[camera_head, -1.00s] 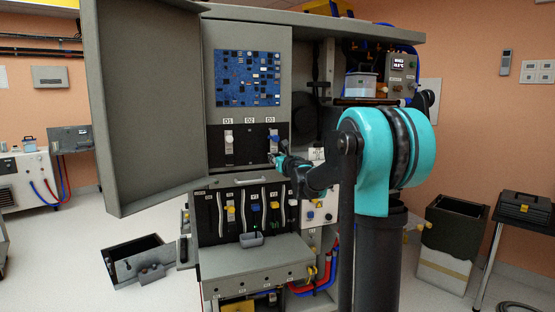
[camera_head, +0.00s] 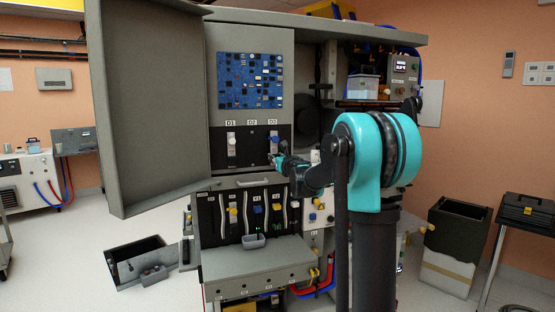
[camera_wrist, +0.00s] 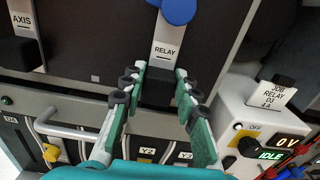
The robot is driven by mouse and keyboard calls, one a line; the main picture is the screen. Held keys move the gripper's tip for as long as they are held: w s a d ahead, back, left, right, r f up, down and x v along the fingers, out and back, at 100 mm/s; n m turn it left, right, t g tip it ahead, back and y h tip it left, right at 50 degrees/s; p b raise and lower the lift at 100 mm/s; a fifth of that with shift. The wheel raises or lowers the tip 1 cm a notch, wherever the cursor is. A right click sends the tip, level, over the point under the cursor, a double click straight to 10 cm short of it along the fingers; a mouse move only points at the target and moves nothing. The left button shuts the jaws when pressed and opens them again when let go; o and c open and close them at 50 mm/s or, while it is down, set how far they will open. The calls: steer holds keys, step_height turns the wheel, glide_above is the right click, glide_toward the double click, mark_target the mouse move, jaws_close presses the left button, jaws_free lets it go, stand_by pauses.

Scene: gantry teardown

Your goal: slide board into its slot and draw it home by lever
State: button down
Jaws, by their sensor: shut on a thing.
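The RELAY board's front shows in the wrist view as a white strip (camera_wrist: 168,42) with a blue knob (camera_wrist: 178,10) above and a black block (camera_wrist: 159,92) at its lower end. In the head view its blue knob (camera_head: 274,138) sits under label D3 in the dark slot panel (camera_head: 251,150). My gripper (camera_head: 275,160) is at the strip's lower end. In the wrist view my gripper (camera_wrist: 165,90) has a finger on each side of the black block and is shut on it. How deep the board sits is hidden.
The AXIS board (camera_wrist: 22,22) stands to the left, under D1. Below are a bar handle (camera_head: 245,183) and a row of coloured-knob modules (camera_head: 257,209). A white control box (camera_wrist: 255,115) shows an IDLE display and a JOB RELAY D3 card. The open cabinet door (camera_head: 150,110) stands at left.

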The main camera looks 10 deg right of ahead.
steer(key=shift+w, duration=0.5)
steer(key=c, duration=1.1)
jaws_free()
steer(key=shift+s, duration=0.2)
steer(key=shift+o, duration=0.2)
steer(key=v, duration=1.6)
steer(key=s+d+f+m+g+h, duration=0.3)
steer(key=s+d+f+m+h, duration=0.3)
steer(key=f+m, duration=0.5)
steer(key=s+d+f+m+g+h, duration=0.25)
steer(key=s+d+f+m, duration=0.55)
steer(key=m, duration=0.7)
steer(key=s+a+f+m+g+y, duration=0.2)
steer(key=s+a+f+m+g, duration=0.2)
steer(key=s+f, duration=0.5)
steer(key=s+a+f+m+g+y, duration=0.2)
steer(key=s+a+f+m+g, duration=0.2)
steer(key=s+a+f+m, duration=0.3)
steer(key=s+f+m, duration=0.1)
steer(key=s+f, duration=0.2)
steer(key=s, duration=0.4)
steer(key=shift+m, duration=0.3)
